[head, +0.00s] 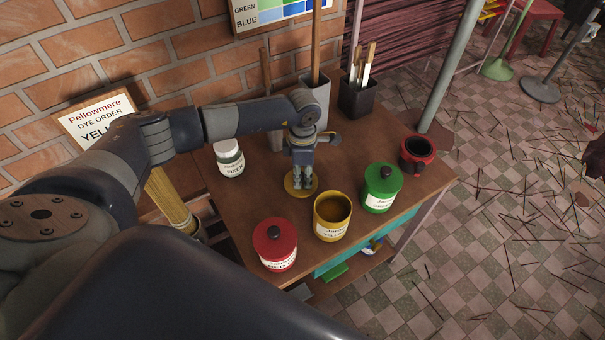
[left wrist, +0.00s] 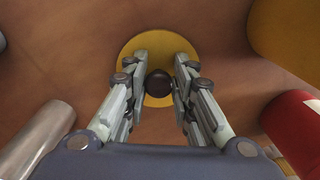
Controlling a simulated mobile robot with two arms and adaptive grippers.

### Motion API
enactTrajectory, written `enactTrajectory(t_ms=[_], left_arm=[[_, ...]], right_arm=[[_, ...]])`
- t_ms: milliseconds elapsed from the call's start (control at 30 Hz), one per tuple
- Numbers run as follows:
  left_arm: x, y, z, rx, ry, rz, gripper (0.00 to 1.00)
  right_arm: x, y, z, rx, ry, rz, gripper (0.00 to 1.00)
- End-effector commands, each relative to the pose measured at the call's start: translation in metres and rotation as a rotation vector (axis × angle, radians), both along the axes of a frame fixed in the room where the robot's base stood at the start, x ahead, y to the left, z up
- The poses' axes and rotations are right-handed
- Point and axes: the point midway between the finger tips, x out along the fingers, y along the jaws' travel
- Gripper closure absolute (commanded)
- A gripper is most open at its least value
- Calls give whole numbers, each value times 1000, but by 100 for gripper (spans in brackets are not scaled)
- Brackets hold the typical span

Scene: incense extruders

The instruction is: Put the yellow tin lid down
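The yellow tin lid (head: 290,187) is a flat round disc with a dark knob, below my left gripper (head: 303,186) at the middle of the wooden table (head: 228,200). In the left wrist view the lid (left wrist: 158,45) shows between and beyond the fingers, level with the table. My left gripper (left wrist: 160,75) has its fingers close on both sides of the knob (left wrist: 158,83), apparently shut on it. The lid looks to be at the tabletop; I cannot tell whether it fully rests there. The lidless yellow tin (head: 332,219) stands just in front. My right gripper is not in view.
A lidded red tin (head: 274,246), a lidded green tin (head: 381,190) and an open red-rimmed tin (head: 417,155) stand along the front and right. A white jar (head: 230,160) stands at the left.

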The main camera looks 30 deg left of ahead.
Motion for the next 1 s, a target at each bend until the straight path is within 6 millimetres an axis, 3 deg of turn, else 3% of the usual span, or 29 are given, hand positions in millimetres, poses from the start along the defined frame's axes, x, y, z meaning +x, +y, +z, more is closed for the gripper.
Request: enactTrajectory(t_ms=[500,1000], left_arm=[[1,1,8,0,-4,1,59],[4,2,105,0,-4,0,59]], right_arm=[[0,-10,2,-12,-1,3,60],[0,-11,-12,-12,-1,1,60]])
